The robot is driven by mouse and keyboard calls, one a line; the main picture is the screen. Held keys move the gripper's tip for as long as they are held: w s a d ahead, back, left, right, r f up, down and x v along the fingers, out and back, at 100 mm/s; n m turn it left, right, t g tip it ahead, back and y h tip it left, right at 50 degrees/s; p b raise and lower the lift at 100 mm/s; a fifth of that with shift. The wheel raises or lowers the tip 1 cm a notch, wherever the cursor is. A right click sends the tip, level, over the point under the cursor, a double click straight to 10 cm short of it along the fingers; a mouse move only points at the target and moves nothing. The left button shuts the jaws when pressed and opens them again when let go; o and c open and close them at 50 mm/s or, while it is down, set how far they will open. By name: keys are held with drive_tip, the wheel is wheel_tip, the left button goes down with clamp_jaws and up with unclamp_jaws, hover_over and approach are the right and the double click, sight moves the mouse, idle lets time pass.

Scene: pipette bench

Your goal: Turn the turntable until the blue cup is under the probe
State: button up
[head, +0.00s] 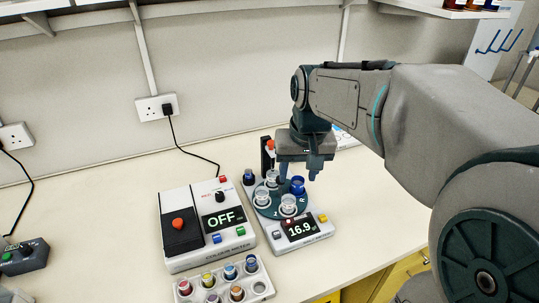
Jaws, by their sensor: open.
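The teal turntable (275,208) sits on a low white device in the middle of the bench. Several clear cups stand on it, one of them at its front (288,205). The blue cup (297,186) is at the turntable's right side. A dark upright post with a red-orange part (268,148) stands behind the turntable; I cannot tell whether it carries the probe, whose tip is not clearly visible. My gripper (299,171) points down above the back right of the turntable, near the blue cup. It is open and hides part of the turntable's back. Contact with the cup cannot be told.
The turntable device has a display (301,228) reading 16.9. A white and black meter (196,222) reading OFF stands close on its left. A tray (259,289) with several coloured vials is in front. A dark cable (189,139) runs to the wall. Bench space behind the meter is clear.

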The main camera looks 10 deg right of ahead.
drive_tip(key=w+g, duration=0.1)
drive_tip(key=w, duration=0.7)
drive_tip(key=m+g, duration=0.1)
hover_over(280, 188)
wheel_tip(280, 188, down, 2)
drive_tip(key=f+p, duration=0.1)
drive_tip(key=f, duration=1.2)
drive_tip(key=shift+w+d+f+p, duration=0.1)
drive_tip(key=shift+w+f+p, duration=0.1)
drive_tip(key=shift+f+p, duration=0.2)
